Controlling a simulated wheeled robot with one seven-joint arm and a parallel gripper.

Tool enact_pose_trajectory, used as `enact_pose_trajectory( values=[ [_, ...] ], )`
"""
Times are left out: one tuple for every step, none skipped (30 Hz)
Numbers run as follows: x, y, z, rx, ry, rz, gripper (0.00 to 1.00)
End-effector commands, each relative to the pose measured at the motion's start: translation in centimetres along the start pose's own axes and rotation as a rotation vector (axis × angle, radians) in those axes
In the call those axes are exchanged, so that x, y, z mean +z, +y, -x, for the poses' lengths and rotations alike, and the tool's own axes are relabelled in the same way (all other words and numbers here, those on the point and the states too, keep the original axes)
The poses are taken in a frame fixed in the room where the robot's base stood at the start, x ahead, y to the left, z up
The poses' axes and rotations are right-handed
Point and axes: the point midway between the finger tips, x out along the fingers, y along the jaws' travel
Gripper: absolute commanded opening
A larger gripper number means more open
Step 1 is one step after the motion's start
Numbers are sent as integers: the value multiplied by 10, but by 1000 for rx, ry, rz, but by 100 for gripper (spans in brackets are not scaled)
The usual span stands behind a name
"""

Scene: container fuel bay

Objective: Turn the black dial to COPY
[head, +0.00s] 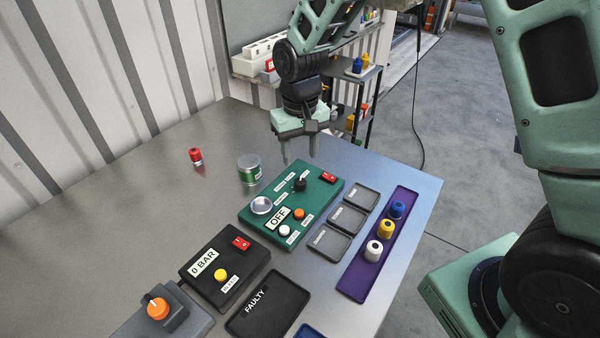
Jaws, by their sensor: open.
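The black dial (300,184) sits on the upper part of the green control panel (255,215). Small white labels surround the dial, too small to read, so I cannot tell which one it points to. The panel also has a display reading OFF (278,217), a round gauge-like disc, an orange button, a white button and a red switch (328,177). My gripper (299,160) points down above the far edge of the panel, just beyond the dial. Its jaws are open and empty, apart from the dial.
A black box (225,268) reading 0 BAR is in front. Grey trays (328,243) and a purple tray (350,285) with blue, yellow and white pieces lie right.

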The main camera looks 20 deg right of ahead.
Motion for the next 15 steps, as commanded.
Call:
enact_pose_trajectory(
  values=[
    [1,0,-11,1,-6,0,48],
    [1,0,-17,1,-6,0,48],
    [2,0,-25,1,-6,0,48],
    [1,0,-31,1,-6,0,48],
    [1,0,-37,1,-5,0,48],
    [1,0,-44,1,-6,0,48],
    [1,0,-49,1,-5,0,48],
    [2,0,-54,1,-5,0,48],
    [1,0,-59,0,-4,0,48],
    [1,0,-63,0,-4,-1,48],
    [0,0,-66,0,-3,-1,48],
    [0,0,-70,0,-2,-1,48],
    [0,0,-72,0,-2,-1,48],
    [0,0,-74,0,-2,-1,48],
    [0,0,-76,0,-1,-1,48]
  ],
)
